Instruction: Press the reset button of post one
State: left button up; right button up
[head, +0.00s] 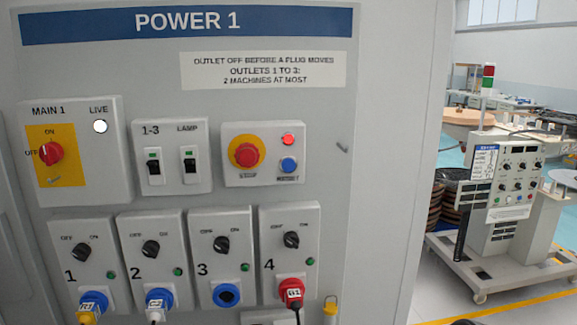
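The panel headed POWER 1 (187,22) fills the left and middle of the head view. Its blue reset button (288,165) sits at the right of a grey box (233,177), with a small label under it. A red lamp (287,140) is just above the button and looks lit. A red stop button (246,155) on a yellow ring is to the left of the blue one. Nothing covers the blue button. Neither of my grippers is in view.
The main switch (50,154) and white live lamp (100,126) are at left. Below are numbered outlet boxes; outlet 3 (227,294) is empty, while 1, 2 and 4 hold plugs. A wheeled machine (510,190) stands at right, with floor between.

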aim_at(287, 165)
jog(key=j+z, duration=0.2)
jog(key=j, duration=1.2)
jog(key=j+z, duration=0.2)
jog(key=j, duration=1.25)
